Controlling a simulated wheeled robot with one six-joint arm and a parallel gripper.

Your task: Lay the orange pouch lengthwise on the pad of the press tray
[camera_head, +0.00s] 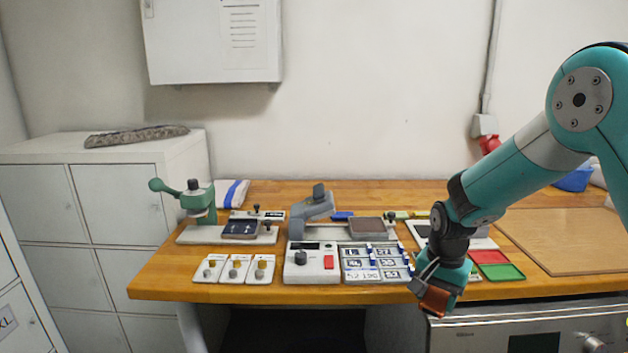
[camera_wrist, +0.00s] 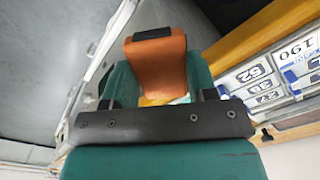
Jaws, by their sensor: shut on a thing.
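My gripper (camera_wrist: 158,88) is shut on the orange pouch (camera_wrist: 158,65), which fills the space between the teal fingers in the wrist view. The pouch has a dark band along its far end. In the head view the pouch (camera_head: 434,300) hangs below my gripper (camera_head: 437,284), at the front edge of the table. A press with a grey arm (camera_head: 317,205) stands at the middle of the table, with a dark brownish pad (camera_head: 366,227) on its tray to the right. A green press (camera_head: 198,199) with a dark pad (camera_head: 240,228) stands further left. I cannot tell which is the press tray meant.
A control box (camera_head: 312,263) and number cards (camera_head: 376,264) lie along the front of the table (camera_head: 160,285). Red (camera_head: 488,257) and green (camera_head: 502,272) trays lie right of my gripper. A wooden board (camera_head: 570,240) lies at the right. Three small switch plates (camera_head: 234,268) sit front left.

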